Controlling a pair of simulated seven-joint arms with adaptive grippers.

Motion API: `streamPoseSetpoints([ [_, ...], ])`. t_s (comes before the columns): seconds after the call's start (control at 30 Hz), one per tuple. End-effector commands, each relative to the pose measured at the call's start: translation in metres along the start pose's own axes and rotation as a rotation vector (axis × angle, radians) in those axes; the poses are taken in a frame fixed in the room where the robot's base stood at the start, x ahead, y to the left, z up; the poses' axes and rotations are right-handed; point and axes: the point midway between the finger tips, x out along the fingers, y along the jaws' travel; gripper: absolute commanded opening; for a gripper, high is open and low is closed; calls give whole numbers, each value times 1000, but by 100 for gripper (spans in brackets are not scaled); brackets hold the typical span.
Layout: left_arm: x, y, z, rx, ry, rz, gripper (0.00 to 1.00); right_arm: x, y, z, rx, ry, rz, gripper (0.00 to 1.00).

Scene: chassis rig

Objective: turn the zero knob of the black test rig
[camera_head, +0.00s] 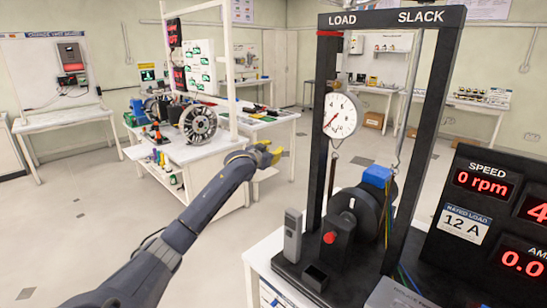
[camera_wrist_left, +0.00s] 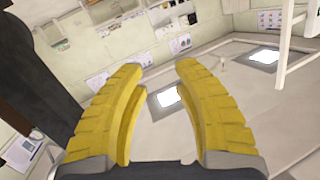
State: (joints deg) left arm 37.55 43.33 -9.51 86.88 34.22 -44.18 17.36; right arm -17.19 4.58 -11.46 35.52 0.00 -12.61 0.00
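The black test rig (camera_head: 445,75) stands on a table at the right of the head view, its top bar marked LOAD and SLACK. A round white dial gauge (camera_head: 342,115) with a red needle hangs under LOAD. A red knob (camera_head: 329,237) sits on a black box low on the rig; no label marks which knob is the zero knob. My left gripper (camera_head: 269,155) has yellow fingers and is left of the rig, apart from it. In the left wrist view its fingers (camera_wrist_left: 159,68) are spread with nothing between them. My right gripper is not in view.
A grey handheld device (camera_head: 292,236) stands at the rig's left front. A panel (camera_head: 487,215) with red readouts, one showing 0 rpm, is right of it. A white workbench (camera_head: 190,152) with a wheel stands behind my left arm. Floor shows between bench and rig.

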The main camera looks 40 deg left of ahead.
Motion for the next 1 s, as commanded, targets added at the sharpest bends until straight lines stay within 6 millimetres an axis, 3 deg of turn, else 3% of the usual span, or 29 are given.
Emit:
streamPoseSetpoints([
  [0.33, 5, -12, 33, 15, -28, -28, 29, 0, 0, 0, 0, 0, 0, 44],
  [1.0, 6, -14, 42, 22, -39, -34, 29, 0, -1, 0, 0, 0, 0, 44],
])
